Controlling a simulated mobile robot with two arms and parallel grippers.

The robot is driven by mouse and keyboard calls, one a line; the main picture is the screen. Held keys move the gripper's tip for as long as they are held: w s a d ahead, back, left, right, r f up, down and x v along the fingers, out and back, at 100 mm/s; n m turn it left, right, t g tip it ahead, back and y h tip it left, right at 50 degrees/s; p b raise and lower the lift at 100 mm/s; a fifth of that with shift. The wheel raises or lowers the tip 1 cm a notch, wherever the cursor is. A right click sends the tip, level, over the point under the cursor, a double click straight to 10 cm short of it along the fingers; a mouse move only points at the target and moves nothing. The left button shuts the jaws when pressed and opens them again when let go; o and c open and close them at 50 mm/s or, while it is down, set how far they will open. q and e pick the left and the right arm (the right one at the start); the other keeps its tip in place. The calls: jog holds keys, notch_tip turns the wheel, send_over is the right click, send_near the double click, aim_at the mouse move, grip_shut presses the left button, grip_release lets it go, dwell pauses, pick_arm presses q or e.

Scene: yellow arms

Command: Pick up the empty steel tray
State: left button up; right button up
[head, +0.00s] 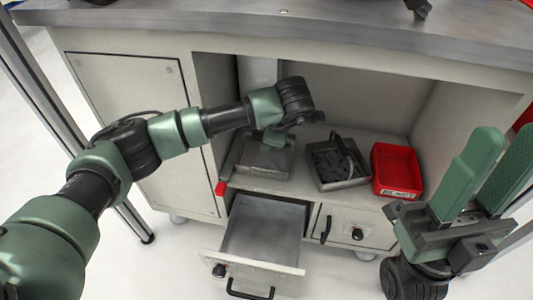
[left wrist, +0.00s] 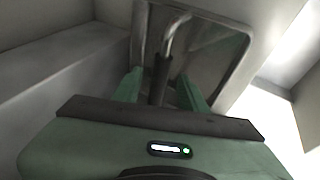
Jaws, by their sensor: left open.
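The empty steel tray (head: 264,160) sits on the cabinet shelf, at the left of a row of containers. Its bare inside and metal rim show in the left wrist view (left wrist: 212,58). A curved handle with a dark grip (left wrist: 160,80) rises from it. My left gripper (head: 272,138) is over this tray, partly hiding it. In the left wrist view its open green fingers (left wrist: 158,88) stand on either side of the dark grip; contact is not clear. My right gripper (head: 502,150) is open and empty at the right, in front of the cabinet.
A second steel tray (head: 345,183) with dark contents and a handle stands to the right, then a red bin (head: 397,170). An open, empty-looking drawer (head: 265,230) juts out below the shelf. The worktop (head: 250,32) overhangs the opening; cabinet walls flank it.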

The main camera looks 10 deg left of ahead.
pick_arm(q)
jog(key=b+x, duration=0.1)
jog(key=x, duration=0.2)
jog(key=shift+w+a+f, duration=0.15)
jog(key=shift+w+f, duration=0.05)
jog(key=shift+f, duration=0.05)
grip_shut()
jog(key=shift+r, duration=0.1)
dwell(1.1)
